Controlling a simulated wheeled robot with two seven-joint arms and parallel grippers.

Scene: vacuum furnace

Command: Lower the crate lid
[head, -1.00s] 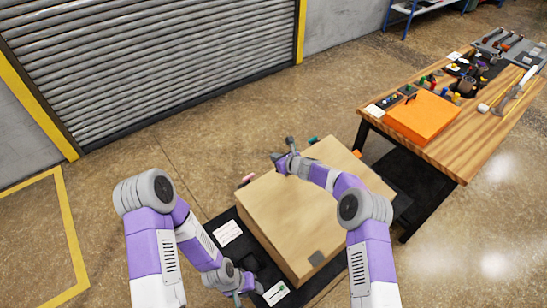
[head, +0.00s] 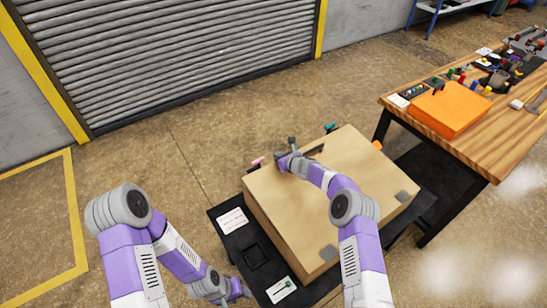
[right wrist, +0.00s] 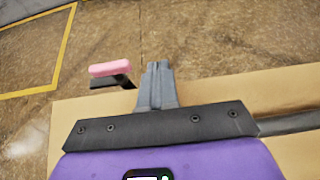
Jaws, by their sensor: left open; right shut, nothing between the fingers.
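The wooden crate (head: 284,236) stands on a black platform, with its pale lid (head: 345,170) over its top. The lid looks flat, and no gap shows under its near-left edge; its far side is hidden. My right gripper (head: 287,147) is shut and empty at the lid's far-left edge. In the right wrist view its fingers (right wrist: 157,82) are together and reach past the lid's edge (right wrist: 85,112); contact cannot be told. My left gripper (head: 240,289) is open and low beside the crate's near-left side, apart from the lid.
A pink handle (right wrist: 115,69) sticks out beyond the lid's edge near my right fingers. The black platform (head: 232,247) carries white labels. A wooden workbench (head: 455,140) with an orange case (head: 448,110) stands at right. Floor on the left is free.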

